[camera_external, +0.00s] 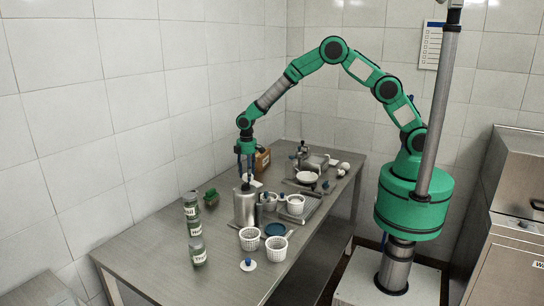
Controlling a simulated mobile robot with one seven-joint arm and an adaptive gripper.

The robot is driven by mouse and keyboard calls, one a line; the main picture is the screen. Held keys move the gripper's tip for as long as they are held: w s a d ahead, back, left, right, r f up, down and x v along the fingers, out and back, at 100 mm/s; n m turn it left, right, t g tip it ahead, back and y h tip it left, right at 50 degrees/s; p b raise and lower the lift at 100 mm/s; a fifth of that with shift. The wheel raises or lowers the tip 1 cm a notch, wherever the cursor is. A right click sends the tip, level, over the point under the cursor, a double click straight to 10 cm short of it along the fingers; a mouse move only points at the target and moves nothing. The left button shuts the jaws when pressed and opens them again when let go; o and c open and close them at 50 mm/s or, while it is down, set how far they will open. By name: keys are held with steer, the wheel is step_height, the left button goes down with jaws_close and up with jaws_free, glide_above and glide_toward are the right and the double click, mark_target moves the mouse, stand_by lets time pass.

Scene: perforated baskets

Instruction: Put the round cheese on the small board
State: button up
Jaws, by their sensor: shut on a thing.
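My gripper (246,178) points down over the left side of the metal table, just behind or above the top of a tall steel canister (244,208). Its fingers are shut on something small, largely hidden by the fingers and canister. A pale patch shows beside the fingertips; I cannot tell whether it is the round cheese. I cannot pick out the small board with certainty at this size.
White perforated baskets (276,249) stand at the front and on a metal tray (312,213). A wooden box (263,159) stands behind the gripper. The table's front left is bare.

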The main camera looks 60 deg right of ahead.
stand_by(0.3)
steer(key=shift+f, duration=1.75)
steer(key=shift+f+b, duration=0.1)
steer(key=shift+b, duration=0.2)
steer(key=o, duration=1.2)
step_height(320, 180, up, 12)
steer(key=shift+r+p, duration=0.15)
steer(key=shift+p, duration=0.5)
